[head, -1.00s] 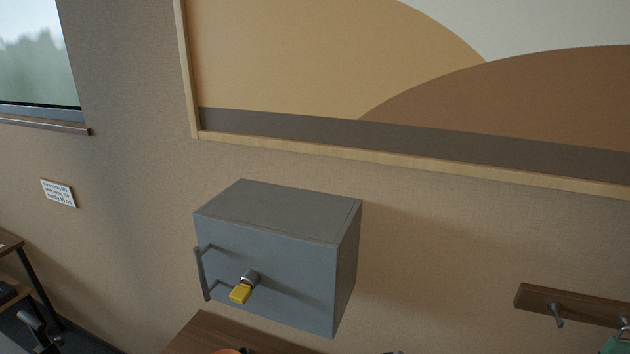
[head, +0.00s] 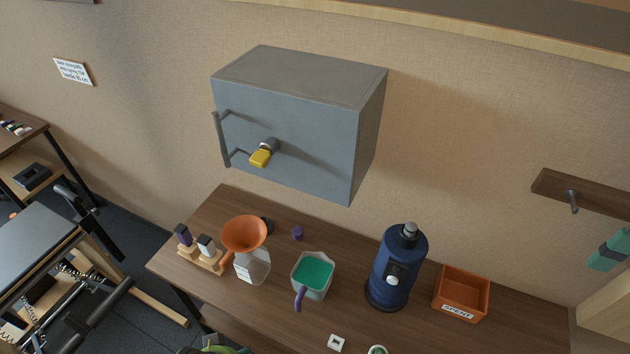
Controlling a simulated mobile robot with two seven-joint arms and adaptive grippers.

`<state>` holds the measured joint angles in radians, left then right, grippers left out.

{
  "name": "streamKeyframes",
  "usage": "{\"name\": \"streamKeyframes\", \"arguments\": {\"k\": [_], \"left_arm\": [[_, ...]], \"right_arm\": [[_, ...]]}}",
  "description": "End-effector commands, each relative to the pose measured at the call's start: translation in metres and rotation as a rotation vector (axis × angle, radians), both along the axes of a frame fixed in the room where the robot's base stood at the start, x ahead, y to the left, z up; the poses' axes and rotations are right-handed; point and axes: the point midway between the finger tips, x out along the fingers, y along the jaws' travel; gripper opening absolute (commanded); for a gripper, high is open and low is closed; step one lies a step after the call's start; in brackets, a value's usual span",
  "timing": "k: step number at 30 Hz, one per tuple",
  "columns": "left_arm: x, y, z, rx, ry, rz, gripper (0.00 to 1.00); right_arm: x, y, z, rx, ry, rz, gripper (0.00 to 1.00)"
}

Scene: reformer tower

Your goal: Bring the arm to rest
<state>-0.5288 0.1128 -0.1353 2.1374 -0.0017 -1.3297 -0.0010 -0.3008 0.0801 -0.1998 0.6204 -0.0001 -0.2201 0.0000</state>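Neither my left nor my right gripper shows in the head view, and no arm of mine is clearly visible. A grey cabinet (head: 290,135) hangs on the wall with its door shut. A yellow key (head: 262,157) sits in its lock. On the wooden table (head: 360,335) below stand an orange funnel (head: 245,234) on a clear bottle (head: 253,268), a jug with green contents (head: 313,273) and a purple handle, and a dark blue canister (head: 398,268).
An orange bin (head: 461,294) labelled SPENT stands at the table's right. A wooden holder (head: 203,259) with small vials is at the left. A peg rail (head: 581,203) is on the right wall. A reformer (head: 40,245) stands at the left.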

Motion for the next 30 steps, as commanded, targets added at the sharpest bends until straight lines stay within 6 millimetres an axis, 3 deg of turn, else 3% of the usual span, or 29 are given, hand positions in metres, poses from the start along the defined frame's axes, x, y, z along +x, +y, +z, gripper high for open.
{"name": "streamKeyframes", "arguments": {"k": [1,5,8,12,18,24,30], "left_arm": [[-0.001,0.000,-0.025,0.000,0.012,-0.001,0.66],[-0.007,0.000,-0.087,0.002,0.036,-0.004,0.66],[-0.020,0.001,-0.146,0.004,0.060,-0.007,0.66],[-0.049,0.005,-0.224,0.007,0.091,-0.014,0.66],[-0.109,0.015,-0.316,0.013,0.136,-0.024,0.66],[-0.165,0.025,-0.366,0.018,0.166,-0.032,0.66],[-0.189,0.030,-0.379,0.020,0.176,-0.036,0.66]], "right_arm": [[0.000,0.000,-0.008,0.000,0.000,0.000,0.40],[0.000,0.000,-0.022,0.000,0.000,0.000,0.40],[0.000,0.000,-0.035,0.000,0.000,0.000,0.40],[0.000,0.000,-0.053,0.000,0.000,0.000,0.40],[0.000,0.000,-0.077,0.000,0.000,0.000,0.40],[0.000,0.000,-0.093,0.000,0.000,0.000,0.40],[0.000,0.000,-0.098,0.000,0.000,0.000,0.40]]}}
